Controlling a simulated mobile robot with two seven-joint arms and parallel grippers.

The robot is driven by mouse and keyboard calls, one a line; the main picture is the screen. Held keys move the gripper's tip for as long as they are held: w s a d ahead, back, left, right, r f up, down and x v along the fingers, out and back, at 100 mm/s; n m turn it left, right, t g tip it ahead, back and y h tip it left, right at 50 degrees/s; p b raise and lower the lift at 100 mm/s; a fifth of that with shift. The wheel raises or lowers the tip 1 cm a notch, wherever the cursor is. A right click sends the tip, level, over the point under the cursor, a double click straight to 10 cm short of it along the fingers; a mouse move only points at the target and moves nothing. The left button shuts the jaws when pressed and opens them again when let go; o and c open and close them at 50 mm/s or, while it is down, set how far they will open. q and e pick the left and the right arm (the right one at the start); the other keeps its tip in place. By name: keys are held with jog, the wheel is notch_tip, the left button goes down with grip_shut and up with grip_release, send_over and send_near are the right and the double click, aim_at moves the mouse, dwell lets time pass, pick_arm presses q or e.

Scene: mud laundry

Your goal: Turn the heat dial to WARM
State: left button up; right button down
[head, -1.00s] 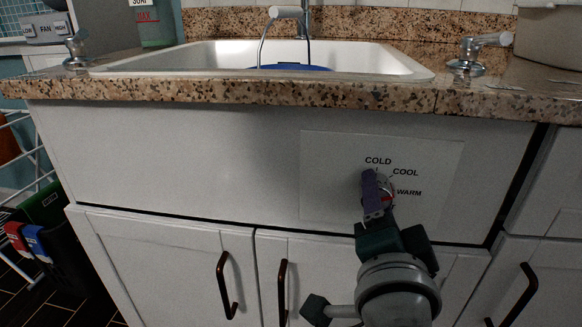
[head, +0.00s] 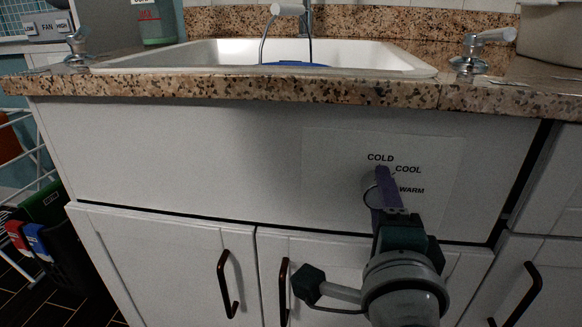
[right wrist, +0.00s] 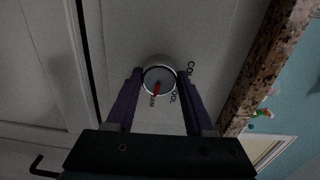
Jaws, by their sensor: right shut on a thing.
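The heat dial is a round knob (right wrist: 159,82) with a red pointer, on a white panel (head: 335,165) below the sink. COLD, COOL and WARM are printed around it. In the right wrist view the pointer is directed roughly at the WARM label (right wrist: 153,101). In the head view only the dial's left edge (head: 369,197) shows; the purple finger hides the rest and the label below WARM. My right gripper (head: 383,176) is shut on the dial, with a finger on each side in the right wrist view (right wrist: 160,73). My left gripper is not in view.
A granite counter (head: 250,88) with a white sink (head: 190,55) overhangs the panel. Cabinet doors with dark handles (head: 226,285) lie below. A white rack and dark bin (head: 70,250) stand at the left.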

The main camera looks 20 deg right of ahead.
jog(key=shift+c, duration=1.4)
grip_release()
jog(key=p+v, duration=0.1)
jog(key=v, duration=0.9)
